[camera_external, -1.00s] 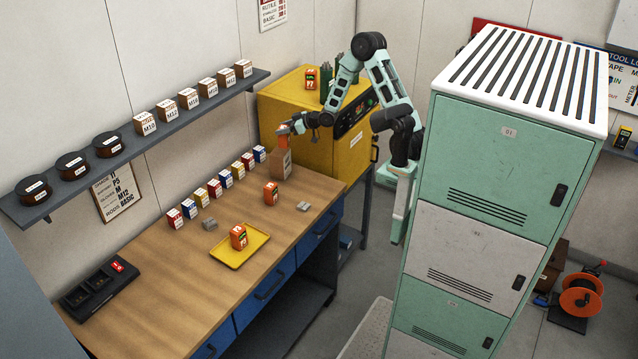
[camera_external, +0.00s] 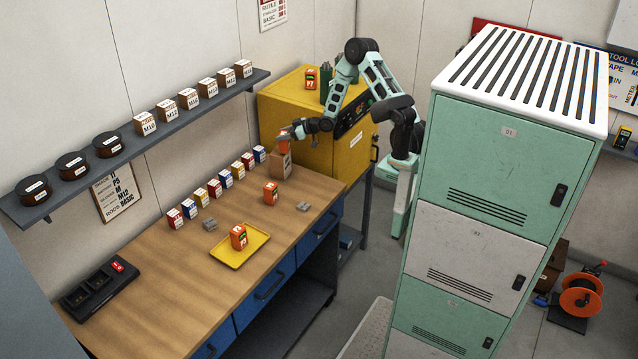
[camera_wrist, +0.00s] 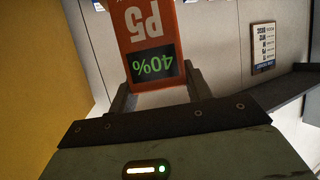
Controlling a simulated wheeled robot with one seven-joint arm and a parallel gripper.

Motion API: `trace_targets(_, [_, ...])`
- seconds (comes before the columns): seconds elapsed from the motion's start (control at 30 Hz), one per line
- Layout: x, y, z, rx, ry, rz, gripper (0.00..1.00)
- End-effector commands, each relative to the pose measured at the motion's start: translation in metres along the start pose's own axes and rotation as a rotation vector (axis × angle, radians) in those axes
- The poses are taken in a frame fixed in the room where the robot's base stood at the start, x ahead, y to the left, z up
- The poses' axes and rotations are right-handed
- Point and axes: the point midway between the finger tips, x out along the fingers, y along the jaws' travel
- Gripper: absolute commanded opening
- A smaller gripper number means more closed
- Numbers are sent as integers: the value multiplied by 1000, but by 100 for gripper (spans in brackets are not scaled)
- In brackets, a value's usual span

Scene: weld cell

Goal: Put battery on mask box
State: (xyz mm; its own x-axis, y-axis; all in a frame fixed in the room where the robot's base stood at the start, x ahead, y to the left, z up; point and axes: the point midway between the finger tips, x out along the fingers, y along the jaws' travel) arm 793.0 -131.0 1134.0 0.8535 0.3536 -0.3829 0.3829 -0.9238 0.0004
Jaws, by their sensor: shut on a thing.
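My gripper (camera_external: 290,134) is shut on an orange battery (camera_wrist: 150,35), with a finger on each side of it. In the wrist view the battery reads "P5" and "40%", upside down. In the external view the held battery (camera_external: 284,146) is at the top of a brown box (camera_external: 281,168), which looks like the mask box and stands at the far end of the workbench. I cannot tell whether the battery touches the box. The box's label is too small to read.
Other orange batteries stand on the bench (camera_external: 271,192), on a yellow tray (camera_external: 229,262) and on the yellow cabinet (camera_external: 278,105). A row of small coloured boxes (camera_external: 214,189) runs along the wall beside the brown box. A shelf (camera_external: 120,160) juts out above the bench.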

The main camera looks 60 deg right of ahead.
Motion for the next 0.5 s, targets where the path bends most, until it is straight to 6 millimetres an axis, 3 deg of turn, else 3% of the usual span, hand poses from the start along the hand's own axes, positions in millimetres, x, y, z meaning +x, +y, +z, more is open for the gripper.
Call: trace_targets(0.5, [6, 0, 13, -1, 2, 0, 16])
